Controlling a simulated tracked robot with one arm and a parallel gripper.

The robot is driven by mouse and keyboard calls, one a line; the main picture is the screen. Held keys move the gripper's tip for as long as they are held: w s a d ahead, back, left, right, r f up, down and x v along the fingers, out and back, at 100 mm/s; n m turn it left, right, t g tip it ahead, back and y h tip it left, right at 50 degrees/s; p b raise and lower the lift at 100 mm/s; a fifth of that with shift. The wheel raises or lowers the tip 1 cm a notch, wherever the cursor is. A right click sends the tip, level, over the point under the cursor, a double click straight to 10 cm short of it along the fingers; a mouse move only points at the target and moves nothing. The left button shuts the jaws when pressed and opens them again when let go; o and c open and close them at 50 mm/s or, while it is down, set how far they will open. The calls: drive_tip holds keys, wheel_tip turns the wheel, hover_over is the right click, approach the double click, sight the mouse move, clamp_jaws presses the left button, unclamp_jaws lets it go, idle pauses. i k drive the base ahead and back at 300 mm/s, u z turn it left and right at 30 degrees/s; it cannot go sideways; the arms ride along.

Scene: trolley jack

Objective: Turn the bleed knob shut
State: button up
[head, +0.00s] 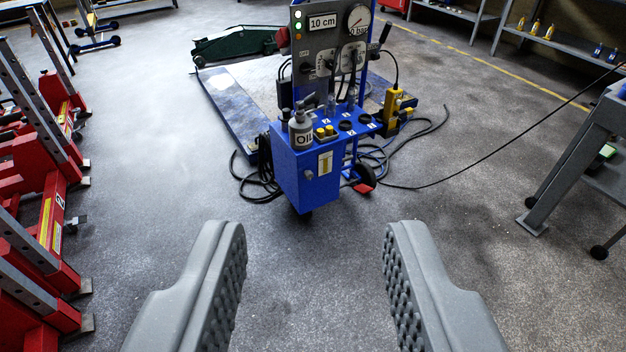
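A blue wheeled cart (292,182) stands upright ahead of my gripper, near the middle of the view. Its grey control panel (302,47) carries a "10 cm" display (322,21), a round gauge (357,19) and small dark knobs, one at the lower left (306,68). The panel lettering is too small to read, so I cannot tell which knob is the bleed knob or how it is set. My gripper (314,228) is open and empty, its two grey studded fingers wide apart over the floor, well short of the cart.
An oil bottle (301,131) and a yellow pendant (391,105) are on the cart. Black cables (257,180) lie around its base. A green jack (235,43) stands behind. Red stands (60,215) line the left, a grey bench (575,150) the right. The floor between gripper and cart is clear.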

sight(308, 175)
drive_tip(key=u, duration=0.45)
drive_tip(key=k, duration=1.1)
drive_tip(key=z, duration=0.3)
drive_tip(key=i, duration=1.05)
drive_tip(key=z, duration=0.65)
drive_tip(key=i, duration=1.6)
drive_tip(key=u, duration=0.35)
